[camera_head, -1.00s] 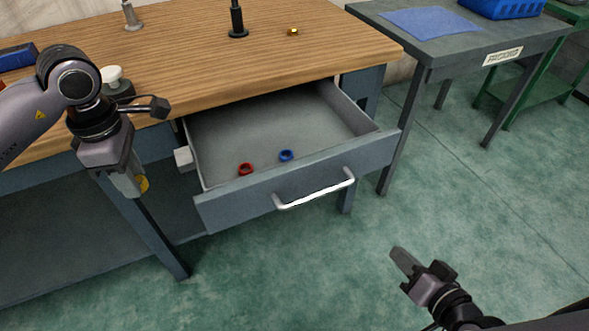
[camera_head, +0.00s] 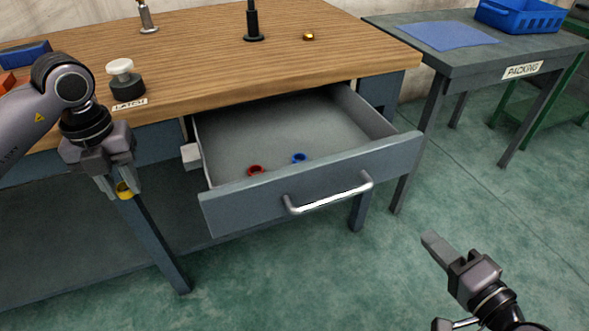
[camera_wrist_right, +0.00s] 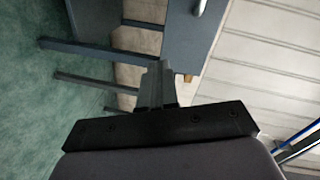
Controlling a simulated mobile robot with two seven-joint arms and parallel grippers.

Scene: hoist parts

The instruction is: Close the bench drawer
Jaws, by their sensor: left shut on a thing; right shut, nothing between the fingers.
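The bench drawer (camera_head: 230,208) is pulled out from under the wooden bench top. Its silver bar handle (camera_head: 330,196) is on the front panel. A red ring (camera_head: 256,170) and a blue ring (camera_head: 299,158) lie inside near the front. My left gripper (camera_head: 122,192), left of the drawer, is shut on a small yellow ring-like part (camera_head: 125,189). My right gripper (camera_head: 430,240) is shut and empty, in the air to the lower right of the drawer and apart from the handle. In the right wrist view its fingers (camera_wrist_right: 156,75) are together, with part of the handle (camera_wrist_right: 200,7) at the top edge.
The wooden bench top (camera_head: 200,60) holds a latch knob (camera_head: 126,82), a black post (camera_head: 252,22) and a small brass part (camera_head: 309,36). A packing table (camera_head: 470,58) with a blue bin (camera_head: 520,16) stands right. Floor before the drawer is clear.

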